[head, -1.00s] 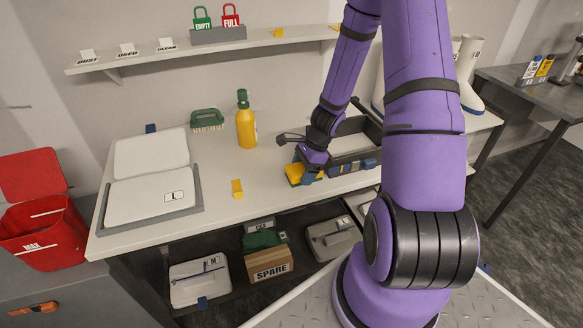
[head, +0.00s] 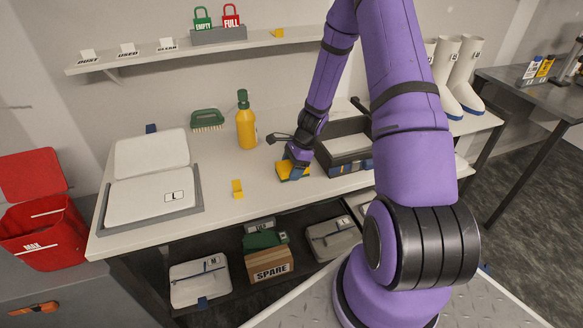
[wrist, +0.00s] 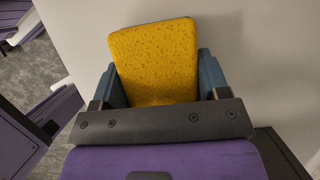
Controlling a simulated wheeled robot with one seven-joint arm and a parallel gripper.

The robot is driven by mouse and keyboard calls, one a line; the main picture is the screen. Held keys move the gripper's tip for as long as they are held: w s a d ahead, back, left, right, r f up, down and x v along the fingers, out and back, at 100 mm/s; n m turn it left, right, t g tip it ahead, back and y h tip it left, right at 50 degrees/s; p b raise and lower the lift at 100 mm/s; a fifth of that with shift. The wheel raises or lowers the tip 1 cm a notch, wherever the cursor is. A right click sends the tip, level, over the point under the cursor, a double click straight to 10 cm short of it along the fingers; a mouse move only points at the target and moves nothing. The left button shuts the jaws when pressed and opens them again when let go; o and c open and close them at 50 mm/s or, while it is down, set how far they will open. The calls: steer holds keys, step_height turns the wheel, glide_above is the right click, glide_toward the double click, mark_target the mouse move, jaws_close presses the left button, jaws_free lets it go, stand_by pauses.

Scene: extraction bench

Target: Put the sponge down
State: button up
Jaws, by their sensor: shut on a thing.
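The yellow sponge (head: 289,170) is in my gripper (head: 294,171) at the bench, left of the dark open tray. In the wrist view the sponge (wrist: 154,62) is between the two blue fingers of my gripper (wrist: 158,80), which is shut on it. The pale bench top shows around the sponge. I cannot tell whether its underside touches the bench.
The dark tray (head: 324,155) stands just right of my gripper. A yellow bottle (head: 246,128) and a green brush (head: 207,119) are behind. A small yellow block (head: 237,188) lies near the front edge. A white case (head: 150,197) is at left. Bench between case and gripper is mostly clear.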

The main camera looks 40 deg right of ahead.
steer(key=o, duration=1)
steer(key=shift+f, duration=0.1)
steer(key=shift+c, duration=0.2)
